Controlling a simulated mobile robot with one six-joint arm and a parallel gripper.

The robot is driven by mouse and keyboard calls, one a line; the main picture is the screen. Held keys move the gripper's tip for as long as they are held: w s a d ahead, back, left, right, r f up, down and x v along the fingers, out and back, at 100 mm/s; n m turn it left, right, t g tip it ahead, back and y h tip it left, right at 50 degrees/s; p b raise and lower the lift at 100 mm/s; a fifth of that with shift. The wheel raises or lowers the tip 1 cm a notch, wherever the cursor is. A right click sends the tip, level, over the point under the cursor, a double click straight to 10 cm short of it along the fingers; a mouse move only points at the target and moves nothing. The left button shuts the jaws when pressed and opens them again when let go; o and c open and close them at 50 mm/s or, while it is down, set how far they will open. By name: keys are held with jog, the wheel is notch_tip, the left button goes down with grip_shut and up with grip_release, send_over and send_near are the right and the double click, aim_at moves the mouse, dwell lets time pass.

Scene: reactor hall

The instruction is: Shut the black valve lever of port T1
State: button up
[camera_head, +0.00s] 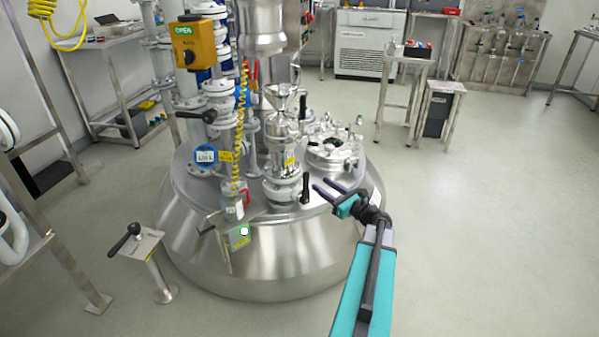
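Nothing shows between the fingers. I cannot tell whether a fingertip touches the lever. Another black lever (195,115) lies about level on a pipe valve further left. No T1 label is readable, so I cannot confirm which lever belongs to that port.
The reactor lid (330,207) carries a round hatch (333,150) behind my gripper. A yellow coiled hose (241,130) hangs left of the valve. A stand with a black handle (125,240) is at front left. The floor on the right is clear.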

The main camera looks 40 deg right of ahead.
jog(key=shift+w, duration=0.1)
jog(key=b, duration=0.1)
send_over(306, 188)
jog(key=w, duration=0.5)
jog(key=shift+s+d, duration=0.15)
jog(key=shift+d, duration=0.25)
dwell(0.3)
grip_shut()
jog(key=shift+d, duration=0.15)
jog(key=shift+s, duration=0.1)
